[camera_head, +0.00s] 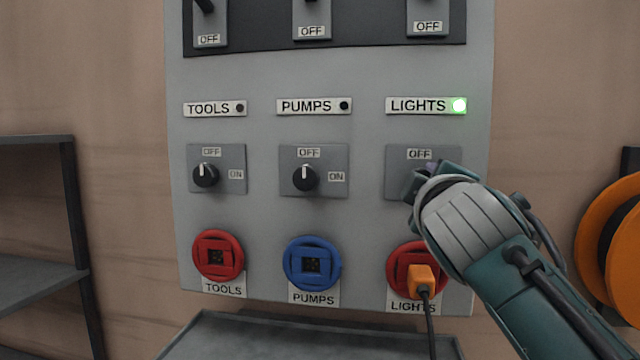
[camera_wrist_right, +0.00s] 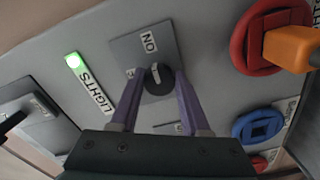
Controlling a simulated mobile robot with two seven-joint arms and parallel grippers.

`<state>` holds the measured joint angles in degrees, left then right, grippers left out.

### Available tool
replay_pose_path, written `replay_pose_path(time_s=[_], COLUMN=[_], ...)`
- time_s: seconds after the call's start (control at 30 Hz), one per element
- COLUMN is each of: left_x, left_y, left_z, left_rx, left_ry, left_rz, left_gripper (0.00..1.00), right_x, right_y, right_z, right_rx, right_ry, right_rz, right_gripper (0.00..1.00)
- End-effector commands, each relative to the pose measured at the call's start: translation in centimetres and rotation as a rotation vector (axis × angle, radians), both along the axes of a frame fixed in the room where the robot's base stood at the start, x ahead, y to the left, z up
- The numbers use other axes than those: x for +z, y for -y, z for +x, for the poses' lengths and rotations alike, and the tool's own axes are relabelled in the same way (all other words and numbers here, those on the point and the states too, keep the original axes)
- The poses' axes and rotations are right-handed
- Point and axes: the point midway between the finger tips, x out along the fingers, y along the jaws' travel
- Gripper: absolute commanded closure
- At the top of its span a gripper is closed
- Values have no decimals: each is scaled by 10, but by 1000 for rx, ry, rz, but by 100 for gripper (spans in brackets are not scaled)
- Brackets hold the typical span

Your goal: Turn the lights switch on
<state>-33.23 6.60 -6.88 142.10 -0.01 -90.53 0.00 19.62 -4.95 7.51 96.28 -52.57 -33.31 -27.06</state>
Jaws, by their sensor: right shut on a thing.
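The lights switch is a black rotary knob (camera_wrist_right: 158,80) on a grey plate (camera_head: 396,158) with OFF and ON labels, at the right of the panel. My right gripper (camera_wrist_right: 156,82) is shut on this knob, with one purple finger on each side, as the right wrist view shows. In the head view my gripper (camera_head: 422,180) and wrist hide the knob and its ON label. The lamp (camera_head: 459,105) on the LIGHTS label glows green. My left gripper is not in view.
The tools knob (camera_head: 205,175) and pumps knob (camera_head: 304,177) point at OFF, their lamps dark. An orange plug (camera_head: 422,280) with a cable sits in the red lights socket (camera_head: 398,262), below my wrist. An orange reel (camera_head: 600,225) is at the right, a shelf (camera_head: 40,270) at the left.

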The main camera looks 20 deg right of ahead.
Motion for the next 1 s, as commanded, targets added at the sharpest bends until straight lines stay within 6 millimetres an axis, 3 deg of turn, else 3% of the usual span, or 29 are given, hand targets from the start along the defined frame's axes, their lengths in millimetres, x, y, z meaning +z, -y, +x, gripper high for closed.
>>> replay_pose_path(time_s=[0.1, 0.13, 0.37, 0.73, 1.0], left_x=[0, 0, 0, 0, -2], left_y=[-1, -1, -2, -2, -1], left_z=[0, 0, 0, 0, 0], left_rx=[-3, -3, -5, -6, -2], left_ry=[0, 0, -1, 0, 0], left_rz=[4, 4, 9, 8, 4], left_gripper=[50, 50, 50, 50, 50], right_x=[1, 1, 0, -1, -1], right_y=[-1, -1, 0, -4, -28], right_z=[0, 0, 0, -6, -46], right_rx=[2, 1, 1, 1, 0], right_ry=[3, 4, 1, 0, 0], right_rz=[3, 3, 1, 0, 4], right_gripper=[100, 52, 26, 24, 24])
